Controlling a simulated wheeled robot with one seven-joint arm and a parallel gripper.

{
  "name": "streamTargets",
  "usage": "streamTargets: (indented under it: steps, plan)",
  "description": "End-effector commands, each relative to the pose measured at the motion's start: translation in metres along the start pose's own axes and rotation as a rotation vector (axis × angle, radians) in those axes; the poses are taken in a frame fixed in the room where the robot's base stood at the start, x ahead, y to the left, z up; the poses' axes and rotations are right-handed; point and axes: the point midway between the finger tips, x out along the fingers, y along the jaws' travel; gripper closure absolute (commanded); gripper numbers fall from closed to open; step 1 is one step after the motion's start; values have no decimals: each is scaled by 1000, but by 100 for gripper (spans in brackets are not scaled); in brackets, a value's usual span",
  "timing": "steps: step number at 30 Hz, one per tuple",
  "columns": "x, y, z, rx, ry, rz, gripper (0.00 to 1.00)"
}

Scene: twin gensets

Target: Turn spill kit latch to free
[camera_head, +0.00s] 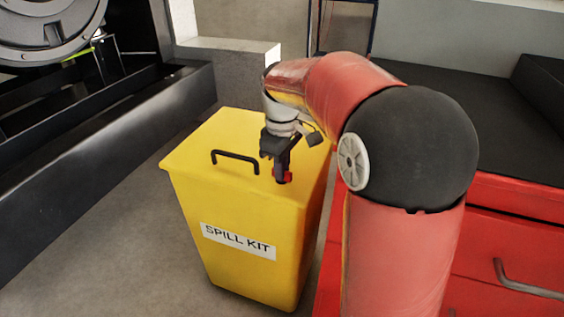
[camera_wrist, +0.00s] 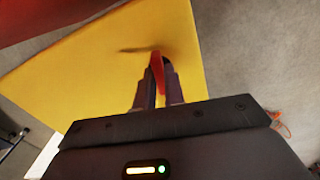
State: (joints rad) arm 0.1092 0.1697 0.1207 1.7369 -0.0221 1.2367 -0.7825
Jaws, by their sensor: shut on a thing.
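The yellow spill kit bin (camera_head: 240,205) stands on the floor with a "SPILL KIT" label (camera_head: 238,241) on its front and a black handle (camera_head: 236,160) on its lid. My gripper (camera_head: 281,178) points down at the right part of the lid, shut on a small red latch (camera_head: 288,178). In the wrist view the red latch (camera_wrist: 157,68) sits between the two fingertips of my gripper (camera_wrist: 157,78), above the yellow lid (camera_wrist: 110,60). The fingers hide part of the latch, so I cannot tell its exact turn position.
A red drawer cabinet (camera_head: 510,225) with a dark top stands close to the right of the bin. A black genset frame rail (camera_head: 110,150) lies to the left. A concrete block (camera_head: 240,65) is behind. Grey floor (camera_head: 130,245) is open at the front left.

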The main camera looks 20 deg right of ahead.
Motion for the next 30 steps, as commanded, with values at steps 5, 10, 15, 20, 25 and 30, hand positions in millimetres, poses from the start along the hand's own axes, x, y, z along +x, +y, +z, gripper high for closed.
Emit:
streamTargets:
  steps: [5,10,15,20,25,30]
  plan:
    - [-2,0,-1,-89,2,2,100]
    - [-1,0,-1,-137,2,2,100]
    - [-1,0,-1,-157,3,2,100]
    - [0,0,-1,-161,3,2,100]
    - [0,0,-1,-160,3,2,100]
    - [0,0,-1,-160,2,2,74]
